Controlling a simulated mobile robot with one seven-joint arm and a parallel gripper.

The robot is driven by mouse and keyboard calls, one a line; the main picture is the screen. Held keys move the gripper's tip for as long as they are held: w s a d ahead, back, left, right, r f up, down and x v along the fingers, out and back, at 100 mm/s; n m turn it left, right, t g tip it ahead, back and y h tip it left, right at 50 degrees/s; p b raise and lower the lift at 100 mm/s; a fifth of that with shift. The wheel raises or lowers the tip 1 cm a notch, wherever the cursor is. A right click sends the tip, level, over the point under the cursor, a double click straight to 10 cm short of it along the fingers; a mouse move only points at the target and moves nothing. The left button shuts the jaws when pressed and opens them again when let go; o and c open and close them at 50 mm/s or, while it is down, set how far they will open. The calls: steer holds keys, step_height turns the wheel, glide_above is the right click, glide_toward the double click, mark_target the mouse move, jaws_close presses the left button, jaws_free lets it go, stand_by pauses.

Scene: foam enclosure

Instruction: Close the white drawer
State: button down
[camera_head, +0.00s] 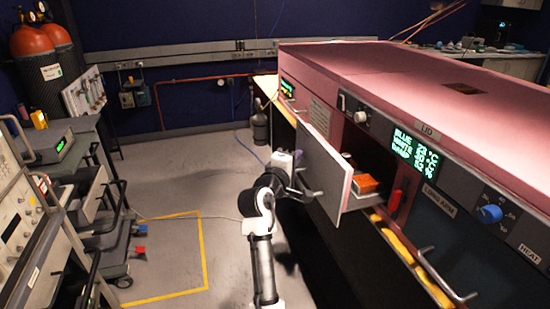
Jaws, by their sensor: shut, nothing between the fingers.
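The white drawer (331,172) stands out from the front of the pink enclosure, its pale front panel facing left. A dark bar handle (309,187) is on that panel. Behind the panel, the open drawer holds an orange block (365,183). My gripper (298,158) is at the left of the panel, close to its outer face and near the handle. It is shut with nothing in it. I cannot tell whether it touches the panel. The fingertips are small and partly lost against the arm and handle.
The pink enclosure (440,80) fills the right side, with a lit display (414,151), a blue knob (489,214) and a lower bar handle (446,276). Equipment carts (100,215) stand at the left. Grey floor (170,180) between them is free.

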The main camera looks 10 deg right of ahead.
mark_target(343, 156)
steer(key=d, duration=0.4)
steer(key=d+p, duration=0.1)
steer(key=d, duration=0.4)
steer(key=w+d+p, duration=0.1)
steer(key=d, duration=0.4)
steer(key=shift+d, duration=0.1)
steer(key=shift+d+r, duration=0.1)
steer(key=shift+d, duration=0.15)
